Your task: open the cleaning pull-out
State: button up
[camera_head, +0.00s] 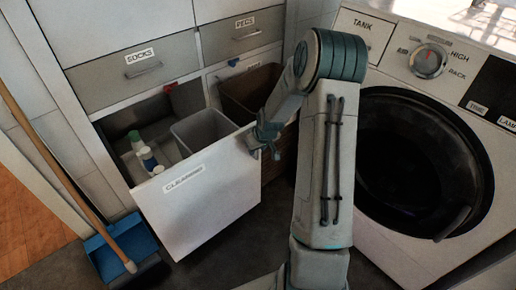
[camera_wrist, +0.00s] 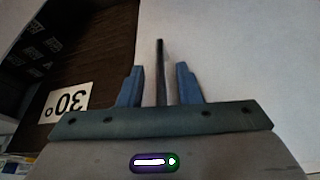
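The cleaning pull-out's white front (camera_head: 205,205), labelled CLEANING, stands well out from the cabinet in the head view, so the pull-out is open. Inside it are a grey bin (camera_head: 203,130) and white-and-green bottles (camera_head: 148,157). My gripper (camera_head: 262,148) is at the front's upper right edge. In the wrist view its two blue fingers (camera_wrist: 160,72) are apart, on either side of a thin dark upright bar (camera_wrist: 160,55) beside a pale panel (camera_wrist: 245,60). Gaps show beside the bar. I cannot tell whether it is the handle or the panel's edge.
A brown basket (camera_head: 245,92) stands in the opening to the right; its 30° label (camera_wrist: 68,102) shows in the wrist view. A washing machine (camera_head: 420,60) stands at the right. A broom (camera_head: 60,150) and blue dustpan (camera_head: 125,245) are on the left. SOCKS (camera_head: 105,78) and PEGS (camera_head: 215,38) drawers are shut.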

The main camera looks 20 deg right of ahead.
jog(key=shift+r, duration=0.1)
jog(key=p+v, duration=0.4)
jog(key=v, duration=0.9)
jog(key=shift+r, duration=0.3)
jog(key=s+a+r+p, duration=0.4)
jog(key=s+r+p, duration=0.3)
jog(key=r, duration=0.5)
jog(key=s+a+r+m+g+p, duration=0.1)
jog(key=s+a+r+p, duration=0.3)
jog(key=s+r+p, duration=0.4)
jog(key=s+a+r+p, duration=0.5)
jog(key=s+r+p, duration=0.2)
jog(key=r, duration=0.9)
jog(key=shift+s+r+m+g+p, duration=0.3)
jog(key=shift+s+r+g, duration=0.1)
jog(key=shift+s, duration=0.5)
